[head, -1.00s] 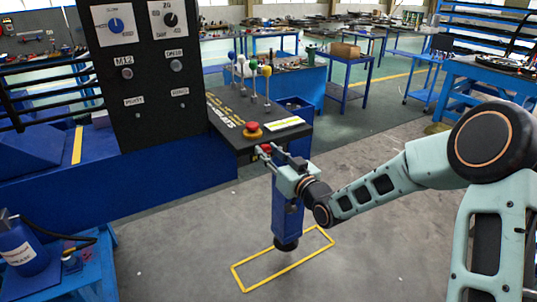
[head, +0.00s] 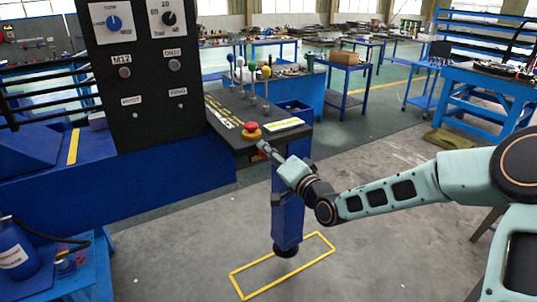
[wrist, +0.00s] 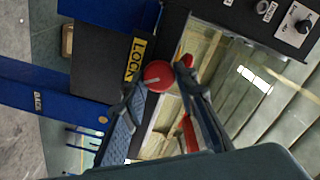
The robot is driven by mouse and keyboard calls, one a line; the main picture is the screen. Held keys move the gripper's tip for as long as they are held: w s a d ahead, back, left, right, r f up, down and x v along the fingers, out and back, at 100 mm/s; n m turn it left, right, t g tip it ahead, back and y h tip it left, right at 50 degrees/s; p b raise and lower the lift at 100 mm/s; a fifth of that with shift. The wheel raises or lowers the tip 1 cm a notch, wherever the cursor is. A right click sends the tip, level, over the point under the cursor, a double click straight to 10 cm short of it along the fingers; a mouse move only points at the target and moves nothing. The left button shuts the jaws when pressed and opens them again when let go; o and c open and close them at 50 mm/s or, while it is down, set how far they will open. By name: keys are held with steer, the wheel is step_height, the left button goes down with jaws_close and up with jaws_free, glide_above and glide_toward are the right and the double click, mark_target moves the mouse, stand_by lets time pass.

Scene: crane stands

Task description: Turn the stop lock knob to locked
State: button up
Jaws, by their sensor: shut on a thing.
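The stop lock knob is a round red knob (wrist: 158,76) with a pale pointer line, on the front face of the dark control desk (head: 240,150). In the wrist view a yellow LOCK label (wrist: 138,58) is beside it, up and left. The pointer line lies at a slant, nearly level in the wrist picture. My gripper (wrist: 156,79) is shut on the knob, one finger on each side. In the head view my gripper (head: 266,148) is at the desk's front edge and hides the knob.
A red emergency stop button (head: 251,130) stands on the desk top just above my gripper. Several ball-topped levers (head: 253,80) stand behind it. A tall black panel (head: 150,80) with dials is to the left. The floor in front is open, with a yellow outline (head: 283,267).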

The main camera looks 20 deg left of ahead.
steer(key=m, duration=0.6)
steer(key=shift+f, duration=0.15)
steer(key=shift+m, duration=0.4)
steer(key=o, duration=1.2)
steer(key=shift+c, duration=0.2)
steer(key=v, duration=1.2)
